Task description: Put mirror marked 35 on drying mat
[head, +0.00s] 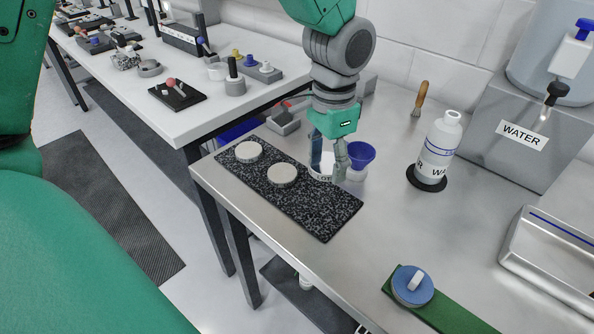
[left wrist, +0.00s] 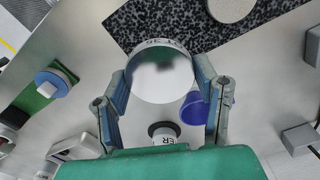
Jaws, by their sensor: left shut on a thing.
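My left gripper (head: 329,174) is shut on a round mirror (head: 318,168), with a finger at either side of its rim. In the left wrist view the mirror (left wrist: 162,76) has a shiny face, and its rim label ends in 35. The black speckled mat (head: 318,212) lies on the steel bench, and the mirror is at its far edge in the head view. I cannot tell the gap below it. Two pale round discs (head: 249,151) (head: 283,174) lie on the mat's left and middle parts. The mat's right part is bare.
A blue funnel (head: 361,154) stands just right of the gripper. A water bottle (head: 440,142) stands on a black round base. A blue disc (head: 412,285) sits on a green strip at the front right. A white table (head: 135,82) with small items adjoins at left.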

